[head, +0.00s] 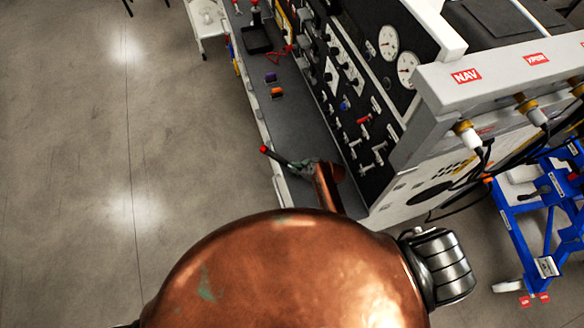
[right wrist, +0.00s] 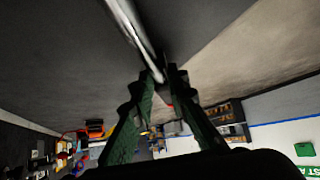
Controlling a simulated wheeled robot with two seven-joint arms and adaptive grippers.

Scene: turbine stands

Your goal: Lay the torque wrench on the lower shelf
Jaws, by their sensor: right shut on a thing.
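The torque wrench (head: 275,157) shows in the head view as a short dark bar with a red end, pointing left out of my right gripper (head: 303,165). In the right wrist view, a shiny metal rod (right wrist: 137,35), seemingly the wrench, runs from the top edge down to the fingertips. The green fingers of my right gripper (right wrist: 163,80) are closed together on it. In the head view the gripper is over the grey ledge (head: 305,118) at the foot of the console panel; I cannot tell if the wrench touches it. My left gripper is not in view.
The console panel (head: 345,85) with gauges and switches rises right of the ledge. Orange and purple items (head: 274,84) and a red-handled lever (head: 256,20) are farther along the ledge. A blue frame (head: 540,215) stands at right. Open floor (head: 90,150) lies left.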

